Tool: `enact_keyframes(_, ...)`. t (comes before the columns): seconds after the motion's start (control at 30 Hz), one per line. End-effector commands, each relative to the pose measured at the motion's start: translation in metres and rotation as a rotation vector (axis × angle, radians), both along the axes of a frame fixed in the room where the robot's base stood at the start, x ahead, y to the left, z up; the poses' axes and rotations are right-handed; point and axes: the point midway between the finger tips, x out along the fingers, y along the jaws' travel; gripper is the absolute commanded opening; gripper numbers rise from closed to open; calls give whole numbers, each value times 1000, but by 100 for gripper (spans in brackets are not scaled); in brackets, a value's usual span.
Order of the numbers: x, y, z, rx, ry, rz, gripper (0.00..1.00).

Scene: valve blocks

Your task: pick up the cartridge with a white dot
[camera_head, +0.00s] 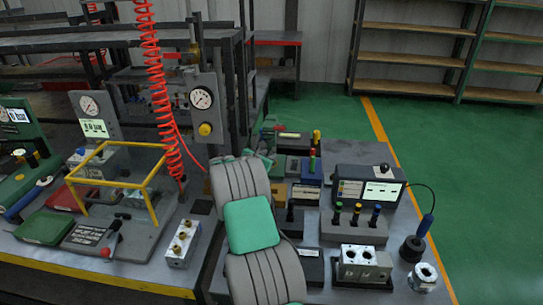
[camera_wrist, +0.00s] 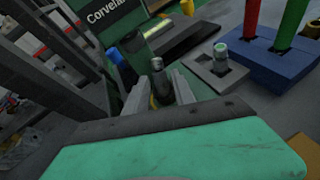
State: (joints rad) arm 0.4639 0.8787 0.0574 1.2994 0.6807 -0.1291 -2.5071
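My gripper (camera_wrist: 164,88) shows in the wrist view, with its pale fingers on either side of a dark upright cartridge (camera_wrist: 159,88) with a light grey top. I cannot tell whether the fingers touch it or stand just apart from it. A second cartridge (camera_wrist: 220,52) with a pale top stands in a grey holder to the right. I cannot make out a white dot on either top. In the head view my arm hides the gripper.
A blue block (camera_wrist: 268,65) with red and green cartridges stands at the right in the wrist view. In the head view a grey block (camera_head: 353,232) holds cartridges with green, yellow and blue tops. A valve block (camera_head: 364,265) and a tester box (camera_head: 368,187) stand nearby.

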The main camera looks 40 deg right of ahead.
Motion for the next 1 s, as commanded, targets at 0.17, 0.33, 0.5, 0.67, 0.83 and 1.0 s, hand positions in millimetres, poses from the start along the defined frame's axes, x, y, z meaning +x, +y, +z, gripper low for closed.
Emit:
enact_keyframes(0.17, 5, -12, -5, 1, 0, 0, 31)
enact_keyframes(0.33, 5, -12, -6, 1, 0, 0, 29)
enact_keyframes(0.5, 5, -11, -6, 2, 0, 0, 15)
enact_keyframes(0.67, 4, -11, -5, 2, 0, 0, 2)
enact_keyframes(0.83, 4, -11, -5, 2, 0, 0, 0)
enact_keyframes(1.0, 5, -11, -5, 1, -1, 1, 0)
